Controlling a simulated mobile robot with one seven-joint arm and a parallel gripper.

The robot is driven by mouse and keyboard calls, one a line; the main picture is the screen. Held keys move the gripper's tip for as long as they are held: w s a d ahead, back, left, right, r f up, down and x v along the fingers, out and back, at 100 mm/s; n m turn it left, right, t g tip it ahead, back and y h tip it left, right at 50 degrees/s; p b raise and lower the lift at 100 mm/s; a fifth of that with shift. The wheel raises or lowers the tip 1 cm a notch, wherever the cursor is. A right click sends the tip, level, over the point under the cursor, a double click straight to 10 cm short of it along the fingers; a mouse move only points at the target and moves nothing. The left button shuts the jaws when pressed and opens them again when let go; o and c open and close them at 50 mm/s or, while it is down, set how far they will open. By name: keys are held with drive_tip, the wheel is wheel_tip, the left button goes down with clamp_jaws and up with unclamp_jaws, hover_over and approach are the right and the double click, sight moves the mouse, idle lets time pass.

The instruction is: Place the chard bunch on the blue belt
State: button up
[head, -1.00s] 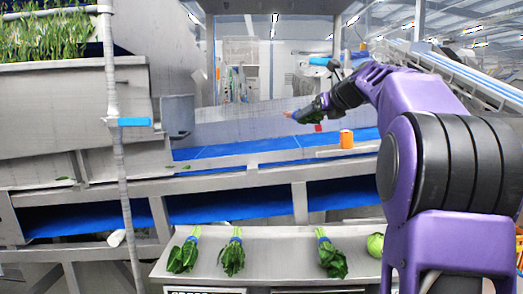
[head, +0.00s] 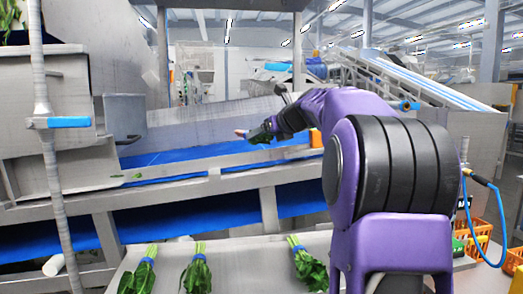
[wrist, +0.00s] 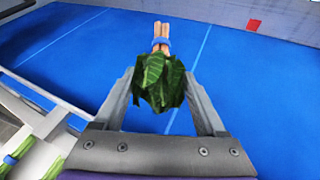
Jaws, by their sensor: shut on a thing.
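The chard bunch (wrist: 158,88) has dark green leaves, pale orange-pink stalks and a blue band. My gripper (wrist: 160,76) is shut on it in the wrist view, with a finger on each side of the leaves. The stalks point away from the wrist. The blue belt (wrist: 75,40) spreads out below and beyond the bunch. In the head view, my gripper (head: 262,134) holds the bunch (head: 243,133) over the upper blue belt (head: 190,154). The gap between bunch and belt is hard to judge.
Three green bunches (head: 197,273) with blue bands lie on a metal shelf (head: 225,252) below. An orange object (head: 316,139) stands at the belt beside my arm. A metal rail (head: 190,188) runs along the belt's near side. The belt around the bunch is clear.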

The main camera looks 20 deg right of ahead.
sight(263, 145)
drive_tip(key=shift+f+b, duration=0.45)
drive_tip(key=shift+f, duration=1)
drive_tip(key=shift+f+b, duration=0.3)
drive_tip(key=shift+f, duration=0.55)
drive_tip(key=o, duration=1.3)
drive_tip(key=shift+f, duration=0.2)
drive_tip(key=shift+o, duration=0.2)
drive_tip(key=shift+r, duration=0.25)
drive_tip(key=shift+r+p, duration=0.45)
drive_tip(key=shift+r, duration=0.2)
drive_tip(key=v, duration=1.2)
drive_tip(key=shift+r, duration=0.2)
